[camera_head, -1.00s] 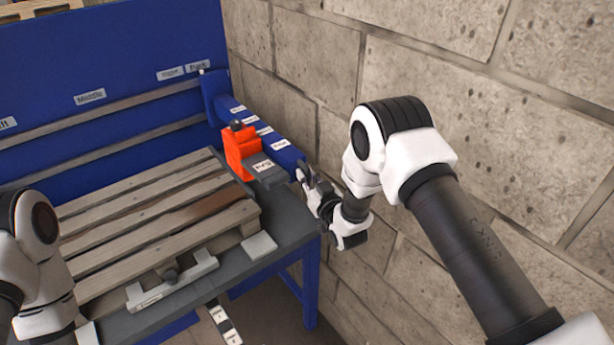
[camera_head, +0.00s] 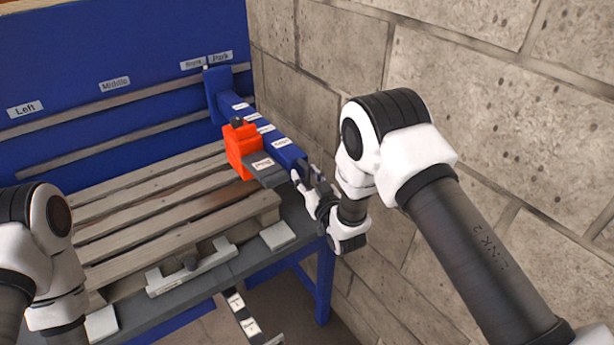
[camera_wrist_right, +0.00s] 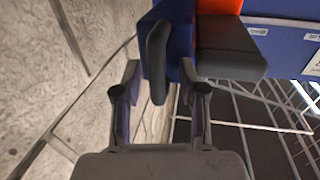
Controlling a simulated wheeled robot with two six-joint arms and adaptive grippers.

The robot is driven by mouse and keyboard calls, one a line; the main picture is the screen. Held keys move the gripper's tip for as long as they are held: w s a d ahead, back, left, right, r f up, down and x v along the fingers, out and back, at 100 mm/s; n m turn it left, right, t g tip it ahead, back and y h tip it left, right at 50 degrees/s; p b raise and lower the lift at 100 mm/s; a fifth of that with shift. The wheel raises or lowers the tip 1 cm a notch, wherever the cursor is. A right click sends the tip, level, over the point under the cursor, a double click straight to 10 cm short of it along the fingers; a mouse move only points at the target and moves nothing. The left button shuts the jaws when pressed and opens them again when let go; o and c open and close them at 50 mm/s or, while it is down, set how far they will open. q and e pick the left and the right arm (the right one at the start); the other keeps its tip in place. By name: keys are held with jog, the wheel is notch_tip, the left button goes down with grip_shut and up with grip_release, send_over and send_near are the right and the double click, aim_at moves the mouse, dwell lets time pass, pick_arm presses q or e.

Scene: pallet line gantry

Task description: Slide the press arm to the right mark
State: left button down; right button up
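The press arm is a blue labelled beam (camera_head: 284,146) that reaches out from the blue back panel, with an orange block (camera_head: 243,149) and a dark grey pad on it. Its rear post (camera_head: 217,92) stands below the Park label (camera_head: 220,57). The Right label (camera_head: 193,64) is just left of that. My right gripper (camera_head: 305,183) is at the beam's near end. In the wrist view its fingers (camera_wrist_right: 160,83) are apart, with a dark upright handle (camera_wrist_right: 157,62) between them; contact is unclear. My left arm shows at the left edge; its gripper is out of frame.
A wooden pallet (camera_head: 150,205) lies on the grey table left of the beam. A stone block wall (camera_head: 440,60) is close on the right. The Middle (camera_head: 115,84) and Left (camera_head: 25,109) labels are farther left on the panel.

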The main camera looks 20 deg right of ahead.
jog(key=s+d, duration=0.2)
jog(key=s, duration=1)
jog(key=shift+a, duration=0.1)
